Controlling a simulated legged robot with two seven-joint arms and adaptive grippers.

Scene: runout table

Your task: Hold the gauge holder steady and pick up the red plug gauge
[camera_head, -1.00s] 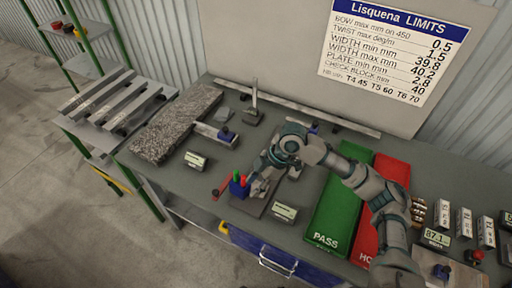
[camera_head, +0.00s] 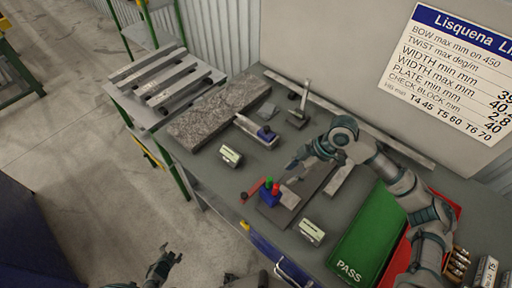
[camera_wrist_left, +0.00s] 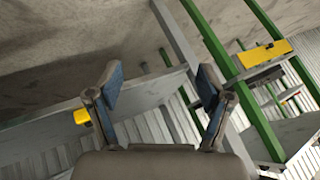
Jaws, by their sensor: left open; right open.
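The blue gauge holder (camera_head: 269,198) stands on a dark plate near the table's front edge. The red plug gauge (camera_head: 276,187) sits upright in it beside a green one (camera_head: 268,182). My right gripper (camera_head: 291,165) is open and empty, above and just behind the holder, apart from it. My left gripper (camera_head: 165,262) is open and empty, low in front of the table and away from the holder. In the left wrist view its two blue-padded fingers (camera_wrist_left: 160,88) are spread with nothing between them. The holder does not show in that view.
The green PASS panel (camera_head: 363,234) is further right. A granite slab (camera_head: 215,112) lies at the back left.

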